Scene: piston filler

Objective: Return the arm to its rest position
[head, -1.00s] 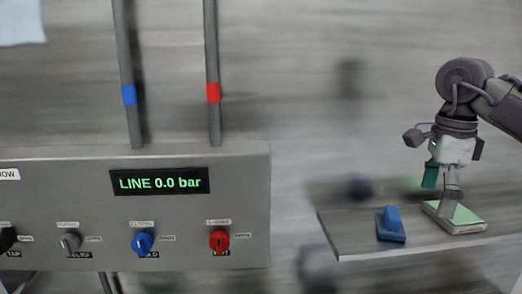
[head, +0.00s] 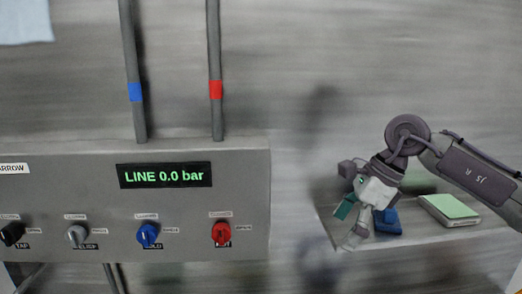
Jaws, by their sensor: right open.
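My right arm comes in from the right, and its gripper (head: 348,224) is tilted down to the left. The gripper is open, with a teal finger and a grey finger apart and nothing seen between them. It is at the left end of the shelf (head: 420,240), in front of or beside a blue object (head: 387,221). The gripper partly hides that blue object. My left gripper is not in view.
A green-topped pad (head: 450,209) lies on the shelf. A grey panel (head: 90,190) at left has a display (head: 164,174) reading "LINE 0.0 bar", a blue knob (head: 148,235) and a red knob (head: 221,233). Bare wall lies between panel and shelf.

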